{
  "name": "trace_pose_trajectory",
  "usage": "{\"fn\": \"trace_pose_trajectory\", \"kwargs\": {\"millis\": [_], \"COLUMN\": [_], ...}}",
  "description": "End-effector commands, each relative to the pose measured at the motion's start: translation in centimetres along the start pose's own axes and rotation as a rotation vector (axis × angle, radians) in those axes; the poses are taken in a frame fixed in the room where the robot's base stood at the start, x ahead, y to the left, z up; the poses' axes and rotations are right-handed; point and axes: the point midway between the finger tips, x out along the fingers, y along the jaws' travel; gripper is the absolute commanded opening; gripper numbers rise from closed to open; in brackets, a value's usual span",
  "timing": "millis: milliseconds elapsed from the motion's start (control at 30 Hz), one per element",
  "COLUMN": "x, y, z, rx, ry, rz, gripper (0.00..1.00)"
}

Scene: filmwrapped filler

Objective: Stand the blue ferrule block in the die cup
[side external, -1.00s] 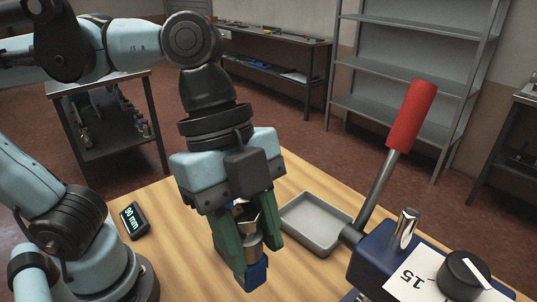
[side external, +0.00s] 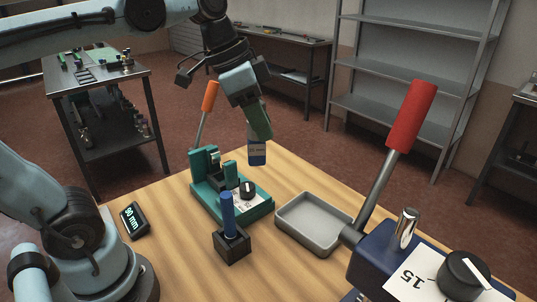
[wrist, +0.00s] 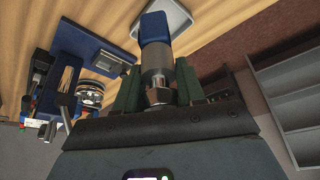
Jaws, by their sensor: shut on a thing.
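I cannot make out the die cup for certain in either view.
A green press (side external: 235,198) with an orange handle stands mid-table. A black block with an upright blue rod (side external: 228,215) is in front. A grey tray (side external: 312,250) lies right of it, beside a blue press (side external: 375,258) with a red handle. A small readout (side external: 134,220) lies left.

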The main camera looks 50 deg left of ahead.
Motion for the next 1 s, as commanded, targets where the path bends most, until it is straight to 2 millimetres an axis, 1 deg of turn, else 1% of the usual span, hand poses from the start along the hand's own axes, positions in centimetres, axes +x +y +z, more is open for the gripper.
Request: {"fn": "trace_pose_trajectory", "kwargs": {"millis": [33, 200, 300, 500, 600, 700, 900, 1000], "x": [-0.2, -1.1, -1.7, -2.6, -3.1, -1.5, 0.7, 1.3], "y": [-1.9, -7.0, -9.4, -12.9, -14.3, -14.0, -13.9, -13.9], "z": [0.6, 2.8, 4.2, 6.8, 8.1, 8.4, 9.2, 9.4], "rx": [-0.066, -0.26, -0.358, -0.505, -0.567, -0.553, -0.551, -0.551], "ry": [0.001, 0.004, 0.005, 0.009, 0.011, 0.011, 0.01, 0.01], "rz": [-0.027, -0.106, -0.146, -0.206, -0.231, -0.226, -0.225, -0.225], "gripper": [0.0, 0.0, 0.0, 0.0, 0.0, 0.0, 0.0, 0.0]}}
